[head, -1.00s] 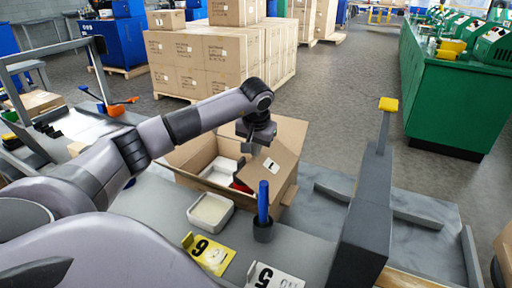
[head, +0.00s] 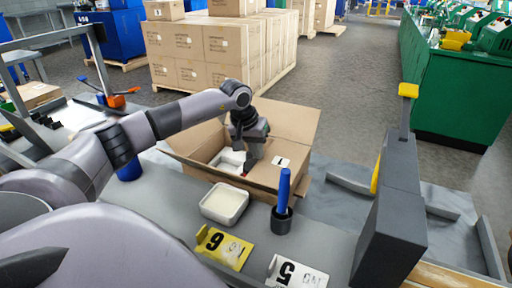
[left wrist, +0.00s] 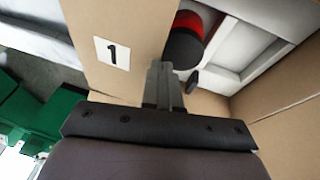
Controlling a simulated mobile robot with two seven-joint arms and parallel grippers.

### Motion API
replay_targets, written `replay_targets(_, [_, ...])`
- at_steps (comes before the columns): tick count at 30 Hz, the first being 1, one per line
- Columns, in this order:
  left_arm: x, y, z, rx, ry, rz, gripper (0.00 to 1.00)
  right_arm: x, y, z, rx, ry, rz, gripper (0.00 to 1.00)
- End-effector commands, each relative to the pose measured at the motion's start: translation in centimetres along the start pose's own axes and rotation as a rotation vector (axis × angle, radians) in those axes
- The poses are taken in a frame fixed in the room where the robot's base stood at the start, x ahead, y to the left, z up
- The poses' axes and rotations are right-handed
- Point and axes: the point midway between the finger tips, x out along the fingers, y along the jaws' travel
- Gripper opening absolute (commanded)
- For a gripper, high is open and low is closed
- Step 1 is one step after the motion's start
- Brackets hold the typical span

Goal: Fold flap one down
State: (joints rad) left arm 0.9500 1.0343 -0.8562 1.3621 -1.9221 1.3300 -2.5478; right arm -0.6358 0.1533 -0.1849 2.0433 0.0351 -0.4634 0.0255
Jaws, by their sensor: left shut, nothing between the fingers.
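The open cardboard box (head: 178,158) stands on the grey bench in the head view. Flap one (head: 265,175), bearing a white "1" label, slopes over the near right part of the opening. It also shows at the left in the left wrist view (left wrist: 135,55). My left gripper (head: 247,168) is shut and empty, pointing down beside the flap's inner edge. In the left wrist view its fingertips (left wrist: 163,70) overlap that edge; I cannot tell whether they touch. Inside the box are a white tray (left wrist: 228,48) and a red and black object (left wrist: 185,42). My right gripper is out of view.
A tall dark grey fixture (head: 392,225) stands at the right.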

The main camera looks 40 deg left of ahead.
Motion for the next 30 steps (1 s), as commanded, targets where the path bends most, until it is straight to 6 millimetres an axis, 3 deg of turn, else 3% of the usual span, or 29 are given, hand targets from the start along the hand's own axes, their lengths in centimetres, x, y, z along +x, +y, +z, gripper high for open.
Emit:
replay_targets(20, [0.5,-0.2,0.2,0.001,0.0,-0.002,0.0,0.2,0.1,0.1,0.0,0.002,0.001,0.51])
replay_targets(30, [-0.8,0.0,-0.2,0.001,0.0,-0.002,0.0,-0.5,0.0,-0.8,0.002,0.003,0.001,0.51])
